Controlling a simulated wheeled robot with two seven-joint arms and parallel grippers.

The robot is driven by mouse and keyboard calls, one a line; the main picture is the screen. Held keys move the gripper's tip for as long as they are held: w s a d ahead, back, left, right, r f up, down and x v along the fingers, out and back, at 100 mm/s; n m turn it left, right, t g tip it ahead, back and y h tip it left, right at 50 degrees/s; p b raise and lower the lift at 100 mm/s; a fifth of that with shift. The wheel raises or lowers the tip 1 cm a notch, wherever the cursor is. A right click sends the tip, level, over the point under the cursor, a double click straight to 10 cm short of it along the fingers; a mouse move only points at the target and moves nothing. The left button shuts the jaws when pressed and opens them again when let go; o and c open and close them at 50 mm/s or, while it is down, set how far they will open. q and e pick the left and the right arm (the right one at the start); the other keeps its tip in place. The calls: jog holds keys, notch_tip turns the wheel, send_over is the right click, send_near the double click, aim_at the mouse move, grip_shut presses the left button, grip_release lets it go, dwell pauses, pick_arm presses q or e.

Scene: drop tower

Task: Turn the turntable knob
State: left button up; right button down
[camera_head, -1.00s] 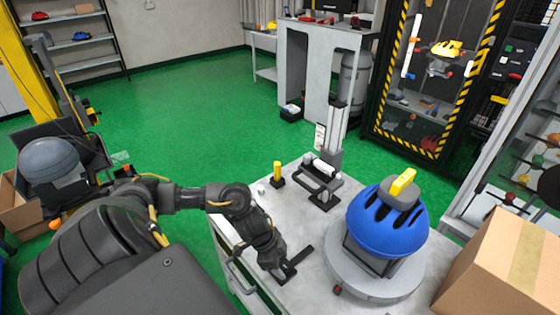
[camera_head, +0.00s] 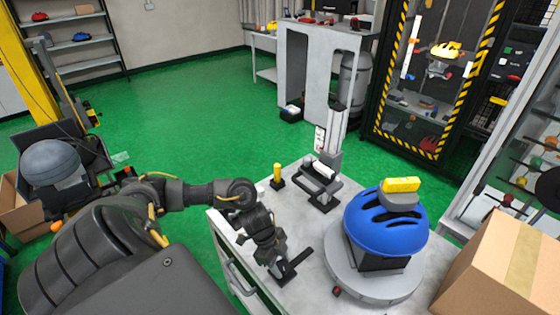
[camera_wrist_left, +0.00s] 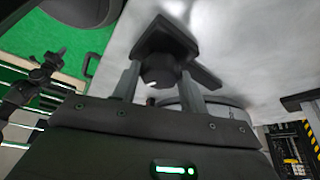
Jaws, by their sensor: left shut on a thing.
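The turntable (camera_head: 375,287) is a round grey disc on the bench top and carries a blue helmet (camera_head: 385,235) with a yellow block (camera_head: 402,184) on top. The turntable knob (camera_wrist_left: 160,68) is dark and round with a small white mark, on a black base. My left gripper (camera_head: 284,272) reaches down beside the turntable's left side. In the left wrist view its two fingers (camera_wrist_left: 160,82) stand on either side of the knob, shut on it. In the head view the gripper and wrist hide the knob. My right gripper is out of view.
A cardboard box (camera_head: 505,270) stands at the right. A grey upright device (camera_head: 322,180) and a small yellow-topped post (camera_head: 277,175) stand behind my gripper on the bench (camera_head: 305,225).

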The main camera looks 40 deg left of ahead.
pick_arm(q)
jog(key=m+g, duration=0.1)
jog(key=m, duration=0.3)
jog(key=shift+w+m+g, duration=0.15)
jog(key=shift+m+g, duration=0.15)
jog(key=shift+g, duration=0.1)
dwell(0.4)
jog(key=o, duration=1)
jog(key=shift+c, duration=0.2)
jog(key=b+v, duration=0.1)
jog(key=v, duration=0.9)
jog(key=shift+a+r, duration=0.2)
jog(key=shift+r, duration=0.15)
